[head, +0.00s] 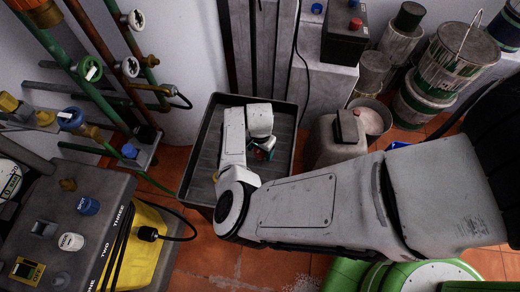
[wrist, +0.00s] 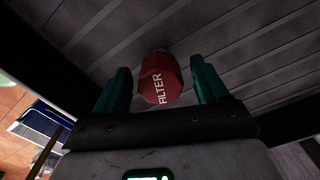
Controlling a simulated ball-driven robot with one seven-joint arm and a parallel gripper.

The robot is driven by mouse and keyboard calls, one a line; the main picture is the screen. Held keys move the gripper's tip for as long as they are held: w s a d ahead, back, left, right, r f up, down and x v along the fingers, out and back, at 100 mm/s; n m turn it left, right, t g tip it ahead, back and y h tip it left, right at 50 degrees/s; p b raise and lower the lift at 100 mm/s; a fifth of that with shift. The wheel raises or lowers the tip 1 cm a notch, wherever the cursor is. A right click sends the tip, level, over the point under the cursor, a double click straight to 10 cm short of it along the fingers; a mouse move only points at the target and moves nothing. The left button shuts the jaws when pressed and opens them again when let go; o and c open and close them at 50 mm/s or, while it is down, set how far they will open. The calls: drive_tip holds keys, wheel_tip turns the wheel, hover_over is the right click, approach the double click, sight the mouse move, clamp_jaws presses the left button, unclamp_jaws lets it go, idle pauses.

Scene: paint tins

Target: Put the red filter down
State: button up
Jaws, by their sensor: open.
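The red filter (wrist: 160,79), a rounded red piece with white "FILTER" lettering, lies between the fingers of my gripper (wrist: 160,88) in the wrist view. The two green fingers are open, with a gap on each side of the filter. Behind it is the ribbed floor of the dark tray (wrist: 265,30). My arm hides most of the filter there. Whether the filter touches the tray floor is hard to tell.
A panel box with labelled knobs (head: 60,215) stands at the left, with green pipes (head: 85,75) behind it. A battery (head: 345,38), a grey canister (head: 325,150) and paint tins (head: 450,65) stand at the back right. Tray walls surround my gripper.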

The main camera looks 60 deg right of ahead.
wheel_tip(320, 180, up, 12)
drive_tip(key=p, duration=0.3)
drive_tip(key=s+d+r+n+t+h, duration=0.2)
drive_tip(key=d+r+n+h, duration=0.35)
drive_tip(key=d+r, duration=0.8)
drive_tip(key=s+a+f+n+y, duration=0.1)
drive_tip(key=s+a+n, duration=0.3)
drive_tip(key=a, duration=0.4)
drive_tip(key=s+a+f+n+y, duration=0.2)
drive_tip(key=s+a+f+n, duration=0.1)
drive_tip(key=a, duration=0.5)
drive_tip(key=s+a+f+n+g+y, duration=0.1)
drive_tip(key=s+a+n, duration=0.3)
drive_tip(key=a, duration=0.5)
drive_tip(key=shift+s+f+n+y, duration=0.4)
drive_tip(key=shift+f+n+y, duration=0.25)
drive_tip(key=shift+f+n, duration=0.1)
